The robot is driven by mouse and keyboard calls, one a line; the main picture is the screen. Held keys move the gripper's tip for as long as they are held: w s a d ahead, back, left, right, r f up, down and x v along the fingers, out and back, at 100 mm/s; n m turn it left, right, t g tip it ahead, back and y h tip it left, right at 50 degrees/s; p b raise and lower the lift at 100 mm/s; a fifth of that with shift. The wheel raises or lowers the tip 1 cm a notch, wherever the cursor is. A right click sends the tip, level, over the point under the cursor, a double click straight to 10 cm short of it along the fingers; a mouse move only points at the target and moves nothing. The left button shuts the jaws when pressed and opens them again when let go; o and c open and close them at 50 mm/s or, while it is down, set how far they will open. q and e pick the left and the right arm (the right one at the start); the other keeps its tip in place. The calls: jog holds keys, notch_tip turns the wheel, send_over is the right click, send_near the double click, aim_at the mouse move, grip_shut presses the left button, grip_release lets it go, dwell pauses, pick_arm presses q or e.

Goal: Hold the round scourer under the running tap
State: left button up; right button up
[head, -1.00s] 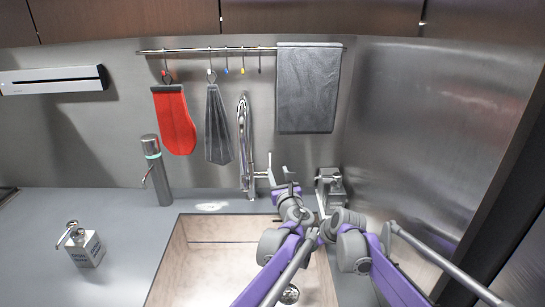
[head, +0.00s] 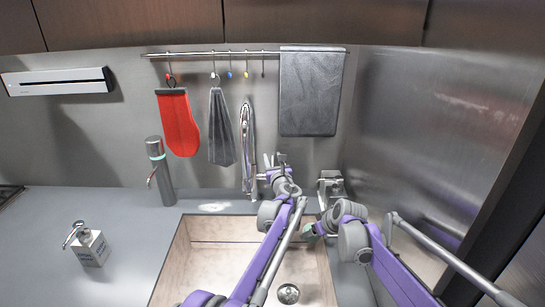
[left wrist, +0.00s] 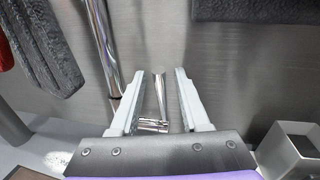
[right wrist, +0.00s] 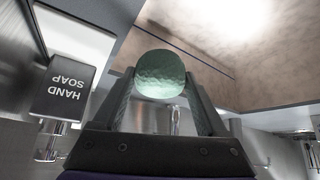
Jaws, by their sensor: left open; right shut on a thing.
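The chrome tap (head: 247,140) stands behind the sink (head: 205,270), and its spout tube also shows in the left wrist view (left wrist: 103,45). My left gripper (head: 274,160) is open at the tap's right side. In the left wrist view the slim tap lever (left wrist: 160,95) stands between its fingers, with a gap on both sides. I cannot make out any water at the spout. My right gripper (head: 317,228) is shut on the round green scourer (right wrist: 160,75). In the head view the scourer (head: 309,231) is partly hidden, at the sink's right side.
A soap bottle (head: 92,248) and a grey dispenser (head: 160,172) stand left of the sink. A metal holder (head: 331,184) is behind it on the right. A red mitt (head: 178,122), a grey cloth (head: 221,128) and a towel (head: 309,92) hang behind. A steel wall (head: 430,130) bounds the right.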

pick_arm(q)
jog(key=shift+w, duration=0.2)
grip_shut()
dwell(1.4)
